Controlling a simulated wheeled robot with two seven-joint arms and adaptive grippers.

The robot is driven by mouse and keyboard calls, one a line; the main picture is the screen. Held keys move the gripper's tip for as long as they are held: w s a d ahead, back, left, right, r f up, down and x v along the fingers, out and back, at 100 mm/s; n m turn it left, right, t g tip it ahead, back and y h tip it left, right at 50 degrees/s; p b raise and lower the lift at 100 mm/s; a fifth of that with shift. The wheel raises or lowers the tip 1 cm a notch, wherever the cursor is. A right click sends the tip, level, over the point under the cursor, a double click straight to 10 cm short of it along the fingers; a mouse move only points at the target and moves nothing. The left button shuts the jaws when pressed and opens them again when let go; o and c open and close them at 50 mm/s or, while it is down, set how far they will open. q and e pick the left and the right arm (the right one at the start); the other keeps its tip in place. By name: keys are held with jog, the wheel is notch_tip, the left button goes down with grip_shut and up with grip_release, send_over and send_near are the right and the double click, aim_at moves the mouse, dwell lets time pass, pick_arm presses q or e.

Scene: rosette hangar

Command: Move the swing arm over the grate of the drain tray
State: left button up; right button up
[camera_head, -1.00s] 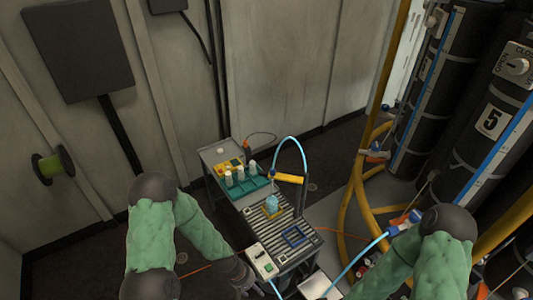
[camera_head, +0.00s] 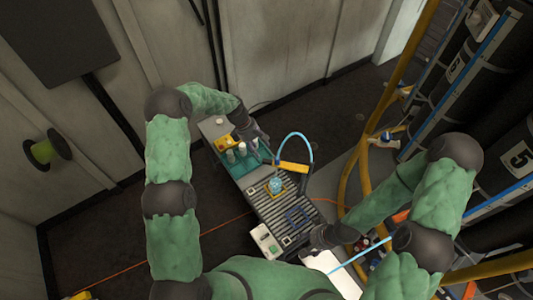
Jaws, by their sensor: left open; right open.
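The yellow swing arm (camera_head: 292,166), with a light-blue hose looping above it, is at the back right end of the drain tray. I cannot tell how far it reaches over the slats. The slatted grate (camera_head: 264,207) of the drain tray bears a light-blue item (camera_head: 277,184) in a yellow square frame and an empty-looking dark blue frame (camera_head: 298,218). My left gripper (camera_head: 262,143) is open near the teal rack, left of the swing arm, and apart from it as far as I see. My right gripper (camera_head: 318,240) is open by the tray's front right corner; its fingers are hard to see.
A teal rack (camera_head: 240,166) with several pale bottles and a yellow box (camera_head: 222,143) stand behind the grate. A control box (camera_head: 265,240) with a green button is at the front left. A white panel (camera_head: 330,268) lies in front. Yellow hoses and black cylinders crowd the right.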

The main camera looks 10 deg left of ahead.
aim_at(266, 159)
pick_arm(q)
jog(key=x, duration=0.8)
jog(key=shift+w+d+f+p, duration=0.1)
jog(key=shift+f+p, duration=0.3)
grip_shut()
